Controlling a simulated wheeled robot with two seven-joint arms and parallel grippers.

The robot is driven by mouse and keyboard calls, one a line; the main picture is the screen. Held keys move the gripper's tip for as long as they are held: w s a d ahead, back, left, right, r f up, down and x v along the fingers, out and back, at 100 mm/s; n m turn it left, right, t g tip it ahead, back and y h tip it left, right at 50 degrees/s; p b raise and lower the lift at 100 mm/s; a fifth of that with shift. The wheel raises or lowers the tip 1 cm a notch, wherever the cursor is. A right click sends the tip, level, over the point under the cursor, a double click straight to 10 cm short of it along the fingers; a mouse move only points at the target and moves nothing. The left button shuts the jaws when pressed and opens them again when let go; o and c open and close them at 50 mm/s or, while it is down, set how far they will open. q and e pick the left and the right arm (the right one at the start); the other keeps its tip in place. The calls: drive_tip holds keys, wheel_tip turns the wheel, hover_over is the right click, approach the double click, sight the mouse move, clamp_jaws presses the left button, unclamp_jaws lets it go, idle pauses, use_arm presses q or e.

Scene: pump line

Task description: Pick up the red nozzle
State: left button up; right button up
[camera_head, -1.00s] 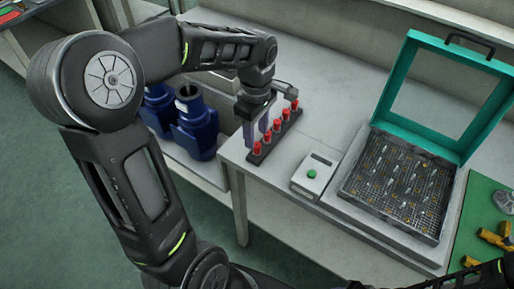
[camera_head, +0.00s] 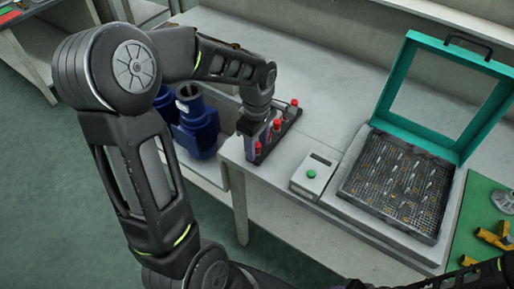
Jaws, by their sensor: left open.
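Red nozzles stand upright in a row on a dark rack at the table's left end. The near red nozzle (camera_head: 258,147), another red nozzle (camera_head: 277,124) and the far red nozzle (camera_head: 294,103) show; the others are hidden behind my left gripper. My left gripper (camera_head: 262,143) is open and points down, low over the rack at its nozzles. I cannot tell which nozzle is between its fingers. The rack (camera_head: 285,129) is partly covered by the gripper. My right gripper is not in view.
A white box with a green button (camera_head: 314,178) stands right of the rack. Beyond it is a teal-lidded case (camera_head: 405,130) with a grid tray. Blue pump bodies (camera_head: 198,128) sit lower left. Yellow parts (camera_head: 493,237) lie on a green mat. The table behind the rack is clear.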

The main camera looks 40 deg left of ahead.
use_arm(q)
clamp_jaws()
idle(0.5)
